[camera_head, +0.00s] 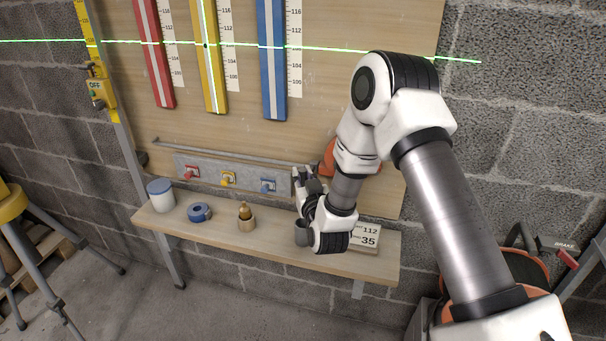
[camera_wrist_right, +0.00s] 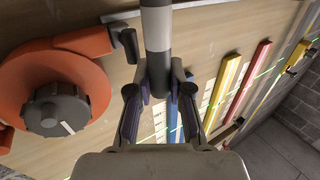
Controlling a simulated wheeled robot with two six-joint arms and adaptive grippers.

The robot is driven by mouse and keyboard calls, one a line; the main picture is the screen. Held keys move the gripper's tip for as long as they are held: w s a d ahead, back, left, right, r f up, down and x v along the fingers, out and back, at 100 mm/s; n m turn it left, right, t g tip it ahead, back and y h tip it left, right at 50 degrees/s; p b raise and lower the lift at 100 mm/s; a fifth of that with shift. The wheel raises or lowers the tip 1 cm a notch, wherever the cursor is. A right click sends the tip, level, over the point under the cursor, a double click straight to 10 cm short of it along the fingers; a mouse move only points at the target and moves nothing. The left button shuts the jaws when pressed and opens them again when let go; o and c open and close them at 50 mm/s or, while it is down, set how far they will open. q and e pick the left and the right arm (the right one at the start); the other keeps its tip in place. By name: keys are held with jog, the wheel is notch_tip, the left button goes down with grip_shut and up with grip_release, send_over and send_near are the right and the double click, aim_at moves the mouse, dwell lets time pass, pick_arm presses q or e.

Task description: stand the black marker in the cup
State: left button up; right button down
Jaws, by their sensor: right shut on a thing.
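My right gripper (camera_head: 302,183) is at the shelf's right part, in front of the board. In the right wrist view its two fingers (camera_wrist_right: 158,92) are shut on the black marker (camera_wrist_right: 158,65), a dark cylinder with a pale grey band that runs up out of the top of that view. In the head view I cannot make the marker out against the gripper. A small dark grey cup (camera_head: 302,233) stands on the shelf just below the gripper, partly covered by my right wrist. I cannot tell whether the marker touches the cup. My left gripper is out of view.
An orange reel (camera_wrist_right: 55,90) is close by in the wrist view.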

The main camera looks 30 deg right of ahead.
jog(key=shift+f+b, duration=2.8)
jog(key=shift+f, duration=1.5)
jog(key=c, duration=1)
grip_release()
jog(key=v, duration=1.2)
